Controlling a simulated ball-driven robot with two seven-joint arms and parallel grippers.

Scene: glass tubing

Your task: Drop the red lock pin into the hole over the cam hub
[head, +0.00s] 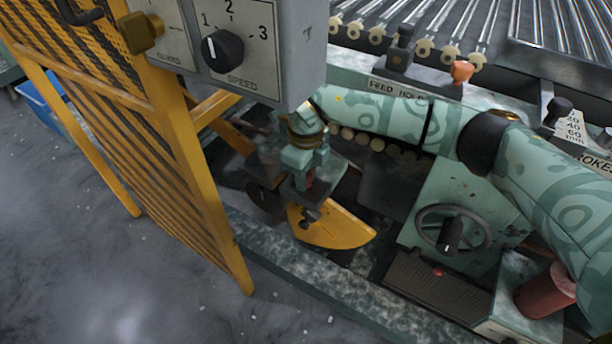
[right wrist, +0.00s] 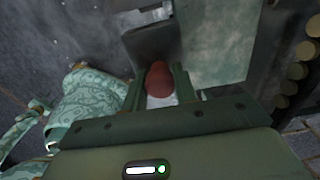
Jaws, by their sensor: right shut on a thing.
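My right gripper (head: 303,178) reaches in from the right in the head view and points down at the machine. It is shut on the red lock pin (right wrist: 157,80), whose rounded red end shows between the two fingers in the right wrist view. The hole is hidden, and I cannot tell whether the pin touches anything. My left gripper is not in view.
A yellow mesh guard (head: 120,130) stands open at the left. A grey control box (head: 250,40) with a speed knob hangs above the gripper. A handwheel (head: 452,231) and a dark ribbed tray (head: 432,288) are to the right. Rollers (head: 450,25) run along the back.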

